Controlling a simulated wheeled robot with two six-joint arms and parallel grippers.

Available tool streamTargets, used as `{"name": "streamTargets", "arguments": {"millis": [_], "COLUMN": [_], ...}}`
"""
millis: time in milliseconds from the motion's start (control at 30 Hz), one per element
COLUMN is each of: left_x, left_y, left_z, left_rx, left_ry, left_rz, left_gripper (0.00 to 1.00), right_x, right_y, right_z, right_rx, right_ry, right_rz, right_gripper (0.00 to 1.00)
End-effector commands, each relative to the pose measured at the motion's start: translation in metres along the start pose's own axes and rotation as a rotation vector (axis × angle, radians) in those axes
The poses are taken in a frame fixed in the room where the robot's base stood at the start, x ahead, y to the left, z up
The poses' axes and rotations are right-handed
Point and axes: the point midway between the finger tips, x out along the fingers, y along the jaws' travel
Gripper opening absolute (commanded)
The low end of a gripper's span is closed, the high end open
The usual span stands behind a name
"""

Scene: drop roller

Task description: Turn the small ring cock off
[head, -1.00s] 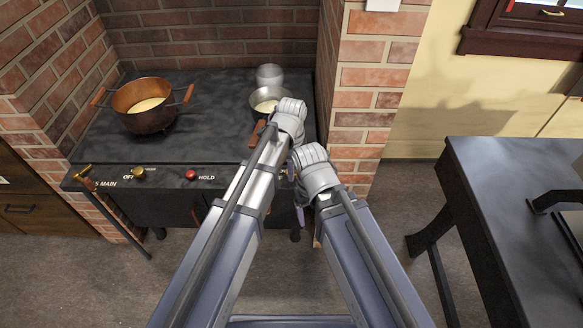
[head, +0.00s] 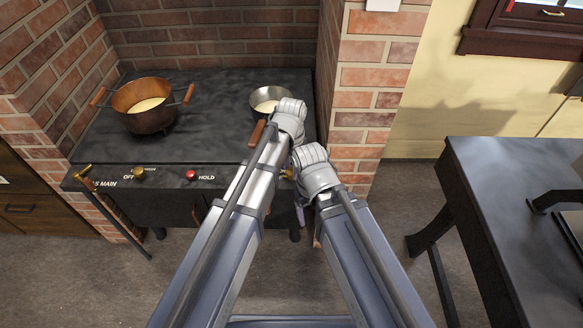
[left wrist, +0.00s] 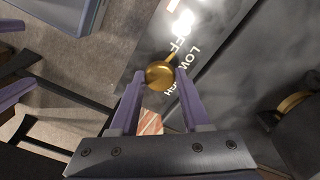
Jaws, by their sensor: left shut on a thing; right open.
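The small ring cock is a brass knob (left wrist: 160,74) on the dark stove front, in the left wrist view. White lettering beside it reads OFF, LOW and partly HIGH, and its narrow pointer is turned toward the OFF side. My left gripper (left wrist: 159,80) has its purple fingers on both sides of the knob, shut on it. In the head view a bit of brass (head: 287,175) shows between my arms; my left fingers are hidden there. My right gripper (head: 301,216) is low in front of the stove, mostly hidden by its arm; its purple fingers at the wrist view's left edge are apart.
A small pan (head: 268,100) with pale contents stands at the stove's back right. A copper pot (head: 150,118) stands at the left. A brass knob (head: 138,174), a red HOLD button (head: 191,174) and a gas main lever (head: 85,171) line the front. A brick pillar (head: 362,90) stands right.

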Motion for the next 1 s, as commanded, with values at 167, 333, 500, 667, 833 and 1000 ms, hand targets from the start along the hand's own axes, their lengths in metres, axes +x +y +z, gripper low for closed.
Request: {"name": "streamTargets", "arguments": {"millis": [167,333,500,667,833,1000], "left_x": [0.0001,0.0001,0.0001,0.0001,0.0001,0.0001], "left_y": [0.0001,0.0001,0.0001,0.0002,0.0001,0.0001], "left_z": [0.0001,0.0000,0.0001,0.0001,0.0001,0.0001], "left_rx": [-0.087,-0.137,-0.159,-0.164,-0.164,-0.164], "left_ry": [0.000,0.000,0.000,0.000,0.000,0.000], "left_rz": [0.000,0.000,0.000,0.000,0.000,0.000], "left_gripper": [0.00,0.00,0.00,0.00,0.00,0.57], "right_x": [0.0001,0.0001,0.0001,0.0001,0.0001,0.0001], "right_y": [0.0000,0.0000,0.0000,0.0000,0.0000,0.0000], "right_z": [0.0000,0.0000,0.0000,0.0000,0.0000,0.0000], "right_rx": [0.000,0.000,0.000,0.000,0.000,0.000], "right_ry": [0.000,0.000,0.000,0.000,0.000,0.000], "right_rz": [0.000,0.000,0.000,0.000,0.000,0.000], "right_gripper": [0.77,0.77,0.77,0.77,0.77,0.77]}}
